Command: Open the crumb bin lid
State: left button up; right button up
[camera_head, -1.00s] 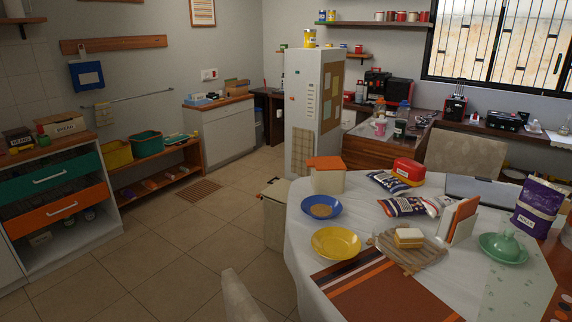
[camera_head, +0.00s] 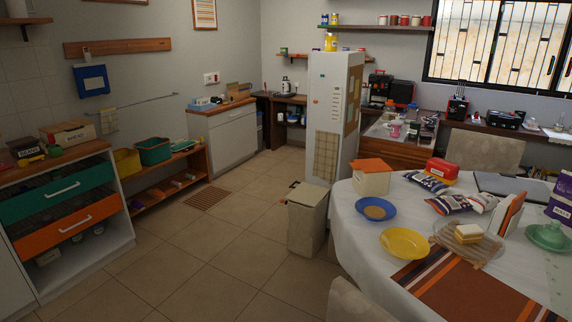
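A beige box-shaped bin (camera_head: 308,217) stands on the floor just left of the round table, and it looks like the crumb bin. Its flat lid (camera_head: 307,195) appears shut. A small dark and orange part shows at the lid's back left edge. A smaller cream box with an orange lid (camera_head: 371,175) sits on the table's left side; its lid looks slightly askew. Neither of my grippers shows in the head view.
The round table (camera_head: 350,220) with a white cloth carries a blue plate (camera_head: 376,209), a yellow plate (camera_head: 405,243) and food packets. A chair back (camera_head: 360,300) stands at the front. The tiled floor (camera_head: 215,255) left of the bin is clear. A white fridge (camera_head: 325,115) stands behind.

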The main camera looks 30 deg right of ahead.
aim_at(369, 166)
jog(key=i+j, duration=0.25)
jog(key=i, duration=0.25)
jog(key=i+j+z, duration=0.1)
jog(key=i+j, duration=0.15)
jog(key=i, duration=0.25)
jog(key=i+j, duration=0.3)
jog(key=i, duration=0.2)
jog(key=i+l+z, duration=0.2)
jog(key=z, duration=0.3)
jog(key=i+z, duration=0.7)
jog(key=z, duration=0.25)
jog(key=i+j+z, duration=0.2)
jog(key=z, duration=0.3)
jog(key=i+j, duration=0.05)
jog(key=i, duration=0.05)
